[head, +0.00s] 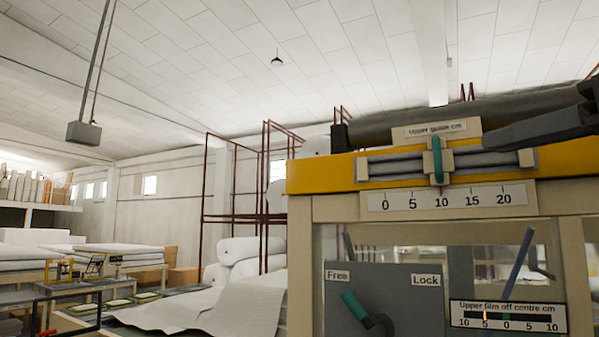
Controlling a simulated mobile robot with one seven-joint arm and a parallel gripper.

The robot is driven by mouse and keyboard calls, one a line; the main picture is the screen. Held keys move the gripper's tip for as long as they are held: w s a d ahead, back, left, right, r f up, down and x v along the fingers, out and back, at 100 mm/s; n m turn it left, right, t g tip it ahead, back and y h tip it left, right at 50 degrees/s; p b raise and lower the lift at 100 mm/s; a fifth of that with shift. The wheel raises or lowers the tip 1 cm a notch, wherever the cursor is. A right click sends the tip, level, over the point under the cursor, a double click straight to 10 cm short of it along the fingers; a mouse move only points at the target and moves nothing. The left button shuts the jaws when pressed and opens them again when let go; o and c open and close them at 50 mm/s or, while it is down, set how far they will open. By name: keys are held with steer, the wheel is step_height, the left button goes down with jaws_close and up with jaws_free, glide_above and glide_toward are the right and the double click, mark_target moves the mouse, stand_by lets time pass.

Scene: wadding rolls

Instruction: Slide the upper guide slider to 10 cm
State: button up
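The upper guide slider (437,160) has an upright teal handle on a beige carriage. It sits on grey horizontal rails (390,167) fixed to a yellow beam, under the label "Upper guide cm". Its thin red pointer is at about the 10 mark of the white scale (447,200), which runs from 0 to 20. My gripper (487,141) is dark grey and reaches in from the right edge. Its tip shows to the right of the teal handle, with a gap in the picture. Whether its fingers are open or shut is not clear.
Below, a grey panel carries a teal-handled lever (354,306) tilted toward "Free", away from "Lock". A blue lever (518,262) stands by an off-centre gauge (508,316). A dark roller (420,122) lies behind the beam. White rolls (238,249) lie further left.

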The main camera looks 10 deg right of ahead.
steer(key=v, duration=0.7)
stand_by(0.3)
